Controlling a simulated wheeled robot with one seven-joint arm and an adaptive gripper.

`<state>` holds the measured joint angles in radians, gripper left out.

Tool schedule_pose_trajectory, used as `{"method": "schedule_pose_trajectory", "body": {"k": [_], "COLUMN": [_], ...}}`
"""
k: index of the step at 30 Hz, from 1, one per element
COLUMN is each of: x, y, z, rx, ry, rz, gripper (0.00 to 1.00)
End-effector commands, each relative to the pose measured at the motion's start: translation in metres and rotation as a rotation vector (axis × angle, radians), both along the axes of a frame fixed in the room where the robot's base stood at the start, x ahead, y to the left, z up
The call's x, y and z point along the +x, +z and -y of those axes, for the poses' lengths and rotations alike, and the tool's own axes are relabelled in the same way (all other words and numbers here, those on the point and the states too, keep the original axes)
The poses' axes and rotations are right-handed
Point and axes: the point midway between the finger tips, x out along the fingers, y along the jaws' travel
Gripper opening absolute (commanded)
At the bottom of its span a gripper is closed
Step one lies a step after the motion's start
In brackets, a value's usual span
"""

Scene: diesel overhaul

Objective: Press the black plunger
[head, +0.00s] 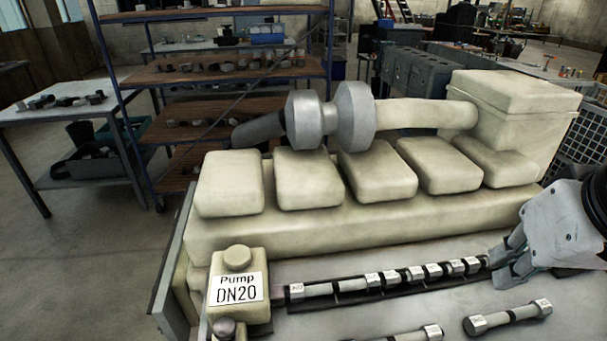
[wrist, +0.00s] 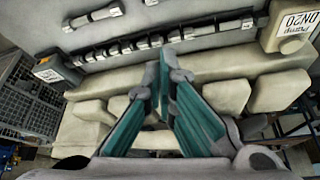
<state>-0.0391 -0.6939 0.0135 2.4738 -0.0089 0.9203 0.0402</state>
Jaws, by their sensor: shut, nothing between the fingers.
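I cannot make out a black plunger with certainty in either view. A cream pump block (head: 238,308) labelled "Pump DN20" stands at the engine's front left corner, with a round cap on top and a dull metallic knob (head: 224,328) below it. It also shows at the upper right of the wrist view (wrist: 286,32). A dark labelled box (wrist: 52,70) sits at the left of the wrist view, at the far end of the fitting row. My gripper (head: 508,268) is at the right of the head view, near the row's right end; its fingers are together and empty (wrist: 165,60).
A dark rail with several metal fittings (head: 380,280) runs along the bench. Loose fittings (head: 508,317) lie in front. The cream engine (head: 300,222), with rounded covers and a thick pipe, rises behind. Shelves (head: 215,70) and a side table (head: 60,110) stand farther back.

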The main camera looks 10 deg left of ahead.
Motion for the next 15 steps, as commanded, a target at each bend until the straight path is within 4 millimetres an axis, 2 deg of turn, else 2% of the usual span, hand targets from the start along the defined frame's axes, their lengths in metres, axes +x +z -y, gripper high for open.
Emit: {"method": "schedule_pose_trajectory", "body": {"k": [8, 15], "x": [0.043, 0.068], "y": [0.007, -0.001], "z": [-0.064, -0.142], "rx": [0.001, -0.008], "ry": [0.077, 0.141], "rz": [-0.109, -0.205], "gripper": [0.00, 0.00]}}
